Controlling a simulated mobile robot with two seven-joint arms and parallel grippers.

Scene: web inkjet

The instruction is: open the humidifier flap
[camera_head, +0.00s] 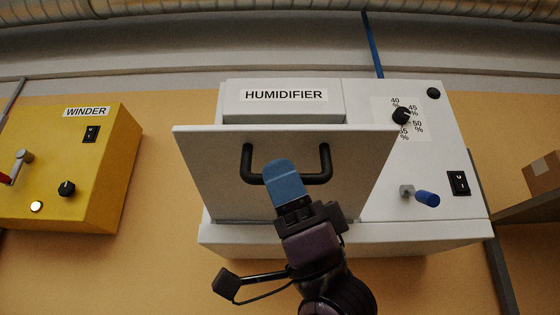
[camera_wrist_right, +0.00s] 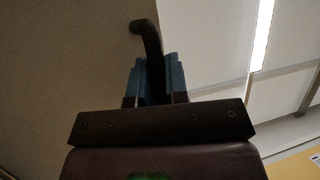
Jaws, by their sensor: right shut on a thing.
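The white humidifier (camera_head: 360,215) hangs on the wall, with its name label above the flap. The flap (camera_head: 215,165) is a white panel with a black U-shaped handle (camera_head: 326,160). Its top edge stands out from the body and it appears tilted toward me, hinged at the bottom. My right gripper (camera_head: 285,180) comes up from below and is shut on the handle's bar; its blue fingers hide the bar's middle. In the right wrist view the dark handle (camera_wrist_right: 148,38) runs down between the two blue fingers (camera_wrist_right: 155,80). My left gripper is not in view.
The humidifier's right side carries a dial (camera_head: 401,115), a blue-handled lever (camera_head: 426,198) and a black switch (camera_head: 458,183). A yellow winder box (camera_head: 60,160) is at left. A shelf (camera_head: 530,206) with a cardboard box (camera_head: 543,174) is at right.

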